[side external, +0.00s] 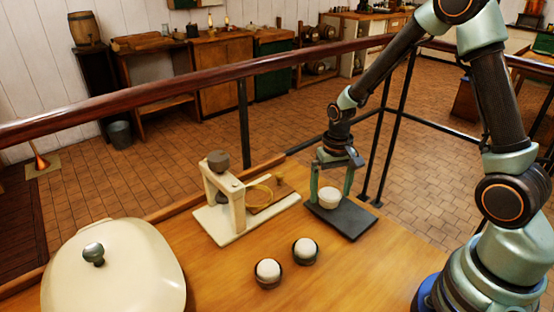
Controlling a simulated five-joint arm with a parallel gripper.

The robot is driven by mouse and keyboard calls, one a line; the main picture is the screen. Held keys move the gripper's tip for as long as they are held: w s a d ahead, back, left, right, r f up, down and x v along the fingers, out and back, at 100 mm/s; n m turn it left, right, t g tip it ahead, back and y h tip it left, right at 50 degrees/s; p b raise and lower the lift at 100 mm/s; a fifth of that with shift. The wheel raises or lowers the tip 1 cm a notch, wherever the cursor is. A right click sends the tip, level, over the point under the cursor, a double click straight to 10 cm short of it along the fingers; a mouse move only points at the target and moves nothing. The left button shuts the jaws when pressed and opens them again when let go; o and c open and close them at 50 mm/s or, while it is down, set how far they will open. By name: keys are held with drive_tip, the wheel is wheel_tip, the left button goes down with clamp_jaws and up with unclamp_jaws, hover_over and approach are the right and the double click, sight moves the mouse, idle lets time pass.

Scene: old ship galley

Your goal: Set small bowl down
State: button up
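A small white bowl (329,200) is at the dark slab (346,222) near the far right edge of the wooden table. I cannot tell whether it rests on the slab or hangs just above it. My gripper (331,194) points down, with one finger on each side of the bowl. The fingers are spread about as wide as the bowl. Whether they touch it is too small to tell.
A cream stand with a dark round weight (218,161) is left of the slab. Two dark cups with white round contents (268,271) (305,250) stand in front. A large cream lidded pot (113,275) fills the near left. The table's front right is clear.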

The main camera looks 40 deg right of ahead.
drive_tip(key=shift+r, duration=0.1)
wheel_tip(320, 180, up, 12)
wheel_tip(320, 180, up, 6)
drive_tip(key=f+n+t, duration=0.1)
drive_tip(key=n+t, duration=0.1)
hover_over(330, 193)
drive_tip(key=s+a, duration=0.2)
drive_tip(key=s, duration=0.1)
drive_tip(key=s+a+r+n+t, duration=0.3)
drive_tip(key=s+r, duration=0.1)
drive_tip(key=s, duration=0.1)
drive_tip(key=shift+s+a+r+t, duration=0.15)
drive_tip(key=shift+s+a+t, duration=0.15)
drive_tip(key=shift+s, duration=0.1)
